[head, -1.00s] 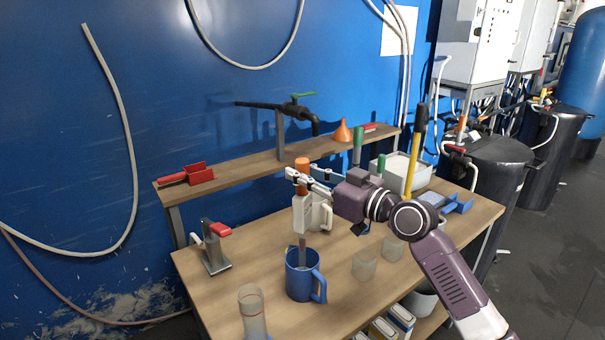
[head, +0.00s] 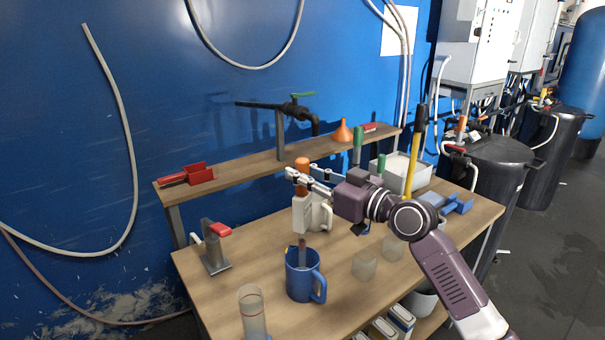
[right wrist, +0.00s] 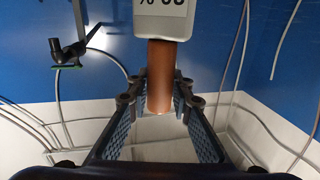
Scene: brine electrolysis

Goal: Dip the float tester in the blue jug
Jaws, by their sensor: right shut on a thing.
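The float tester (head: 302,214) has a white body, an orange top and a thin lower stem. It hangs upright above the blue jug (head: 301,283), and the stem's lower end goes down inside the jug's rim. How deep the tip reaches is hidden by the jug wall. The jug stands upright on the wooden table, handle to the right. My right gripper (head: 302,176) is shut on the tester's orange top. In the right wrist view the orange grip (right wrist: 159,78) lies between the fingers, and the white labelled body is beyond it. My left gripper is not in view.
A clear cylinder (head: 252,314) stands left of the jug; two small clear beakers (head: 365,266) stand to its right. A whitish jug (head: 321,215) is close behind the tester. A red-handled stand (head: 215,249) is at left. A raised shelf (head: 245,172) runs along the back.

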